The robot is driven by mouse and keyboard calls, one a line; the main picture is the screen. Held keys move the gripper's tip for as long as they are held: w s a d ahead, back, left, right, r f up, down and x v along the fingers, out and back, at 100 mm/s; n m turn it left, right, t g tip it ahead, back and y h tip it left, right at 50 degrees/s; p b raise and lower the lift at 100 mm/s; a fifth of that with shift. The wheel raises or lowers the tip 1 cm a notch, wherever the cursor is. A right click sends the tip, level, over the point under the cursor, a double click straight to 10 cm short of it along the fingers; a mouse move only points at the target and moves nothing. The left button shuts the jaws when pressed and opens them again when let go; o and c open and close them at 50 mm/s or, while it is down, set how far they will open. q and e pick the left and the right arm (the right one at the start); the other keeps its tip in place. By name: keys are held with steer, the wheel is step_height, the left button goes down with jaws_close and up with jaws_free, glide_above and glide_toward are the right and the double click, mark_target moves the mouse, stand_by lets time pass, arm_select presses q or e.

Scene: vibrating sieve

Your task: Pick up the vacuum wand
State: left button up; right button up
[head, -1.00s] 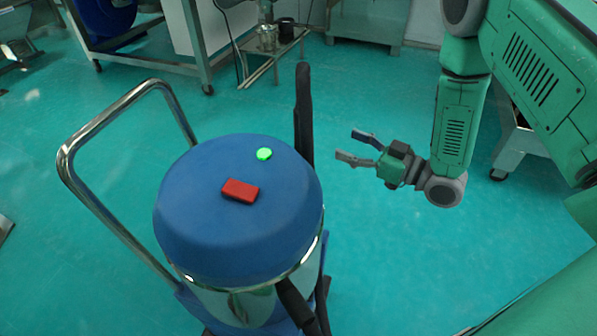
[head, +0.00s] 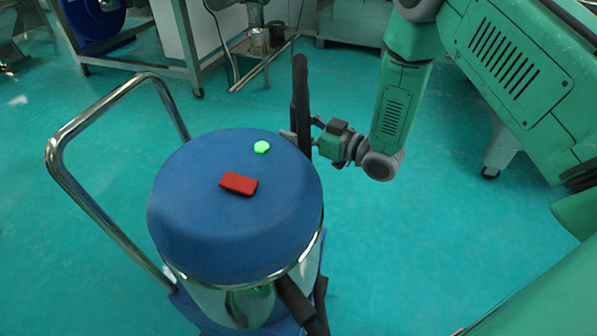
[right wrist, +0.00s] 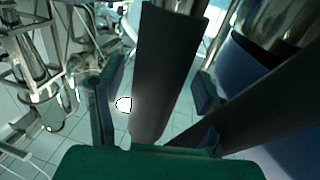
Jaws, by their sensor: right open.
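The vacuum wand (head: 300,90) is a black upright tube at the back right side of the blue-topped vacuum (head: 235,215). My right gripper (head: 302,130) is at the wand, open, with its fingers on either side of it. In the right wrist view the wand (right wrist: 168,70) is a wide dark tube between the two spread fingers of the gripper (right wrist: 158,82). Its lower end is hidden behind the green palm there. I cannot tell whether a finger touches the wand. My left gripper is not in view.
The vacuum's lid carries a red block (head: 239,184) and a green button (head: 262,147). A chrome push handle (head: 90,115) stands on its left. A black hose (head: 298,303) comes off its front. A metal side table (head: 265,48) stands behind.

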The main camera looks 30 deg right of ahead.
steer(key=shift+a, duration=0.15)
steer(key=c, duration=1.3)
steer(key=shift+s+d+f, duration=0.1)
steer(key=shift+d, duration=0.55)
jaws_close()
